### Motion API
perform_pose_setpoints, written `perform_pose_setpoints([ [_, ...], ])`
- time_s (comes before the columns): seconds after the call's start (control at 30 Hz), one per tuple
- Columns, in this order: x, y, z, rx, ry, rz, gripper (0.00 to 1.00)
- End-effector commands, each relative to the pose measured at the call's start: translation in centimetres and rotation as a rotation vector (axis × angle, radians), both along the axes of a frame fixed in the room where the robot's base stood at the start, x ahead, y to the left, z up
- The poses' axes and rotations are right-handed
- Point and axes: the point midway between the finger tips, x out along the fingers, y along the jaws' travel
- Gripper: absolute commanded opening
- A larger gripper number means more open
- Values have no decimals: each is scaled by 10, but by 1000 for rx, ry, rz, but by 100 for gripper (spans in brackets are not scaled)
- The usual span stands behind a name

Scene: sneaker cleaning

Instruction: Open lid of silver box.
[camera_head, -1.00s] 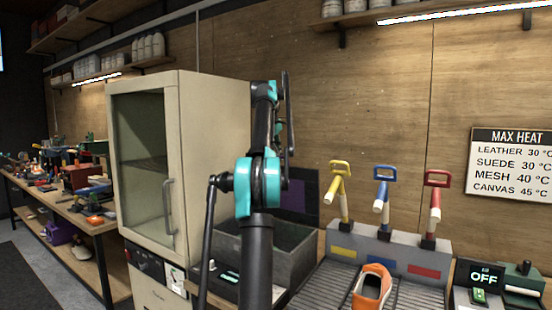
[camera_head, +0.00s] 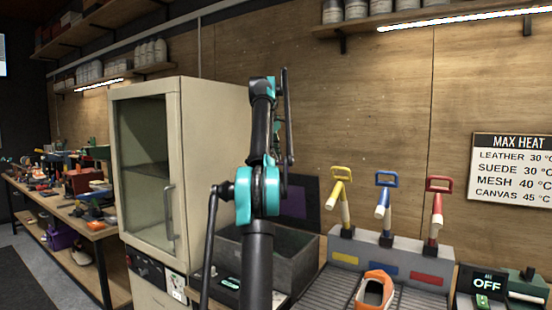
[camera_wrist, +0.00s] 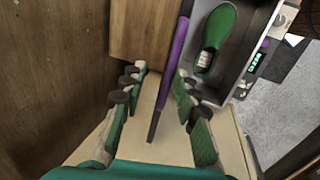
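The silver box (camera_head: 297,263) is a grey open-topped bin beside the cabinet in the head view, partly hidden by my arm. Its lid (camera_head: 301,198), dark with a purple inner face, stands upright at the back. In the wrist view the box (camera_wrist: 265,22) is at upper right with a green shoe (camera_wrist: 216,38) inside. The lid (camera_wrist: 171,70) shows nearly edge-on as a dark and purple strip. My gripper (camera_wrist: 160,92) is open, with fingers on both sides of the lid's edge and gaps visible. My gripper cannot be made out in the head view.
A beige cabinet (camera_head: 210,170) with a glass door stands close left of the box. Yellow, blue and red levers (camera_head: 386,207) stand on a grey unit to the right. An orange shoe (camera_head: 374,290) lies before them. A wooden wall is behind.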

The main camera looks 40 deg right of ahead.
Motion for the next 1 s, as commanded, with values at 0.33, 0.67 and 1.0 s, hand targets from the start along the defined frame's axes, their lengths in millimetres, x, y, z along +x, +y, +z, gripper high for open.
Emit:
perform_pose_setpoints([
  [0.33,-13,30,-1,0,-1,1,30],
  [0.67,-31,73,-2,0,-1,1,30],
  [1.0,-42,99,-2,0,0,0,30],
])
